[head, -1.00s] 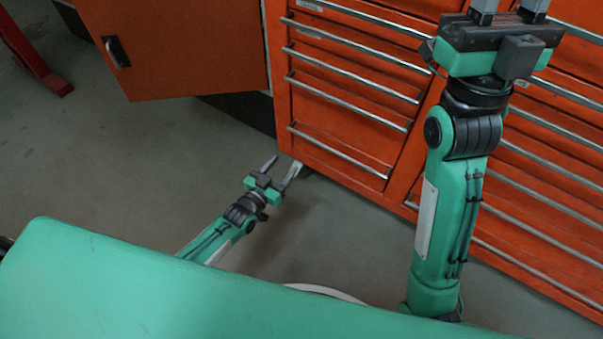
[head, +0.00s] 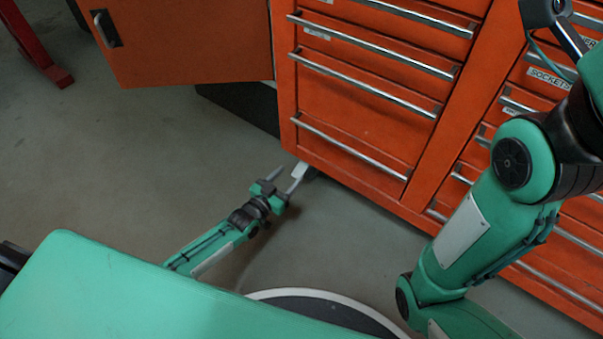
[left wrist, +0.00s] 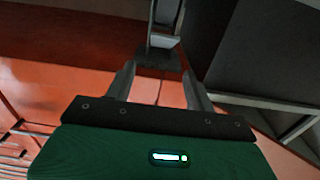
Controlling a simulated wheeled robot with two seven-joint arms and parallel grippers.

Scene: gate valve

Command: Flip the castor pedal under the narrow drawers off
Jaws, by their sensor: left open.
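The narrow drawers (head: 365,100) are an orange stack with silver bar handles. A small dark castor (head: 309,173) shows under their lower left corner in the head view. My left gripper (head: 286,173) is open, low above the floor, with its fingers pointing at that corner. In the left wrist view, a grey metal castor bracket (left wrist: 164,22) with a pale plate, perhaps the pedal (left wrist: 163,42), stands just beyond the fingertips, roughly between them. I cannot tell whether a finger touches it. My right arm (head: 480,215) rises at the right; its gripper is outside the frame.
An orange cabinet door (head: 190,45) stands at the upper left. More orange drawers (head: 540,110) stand behind my right arm. A red leg (head: 35,45) stands at the far left. The grey floor (head: 110,150) left of my left arm is clear.

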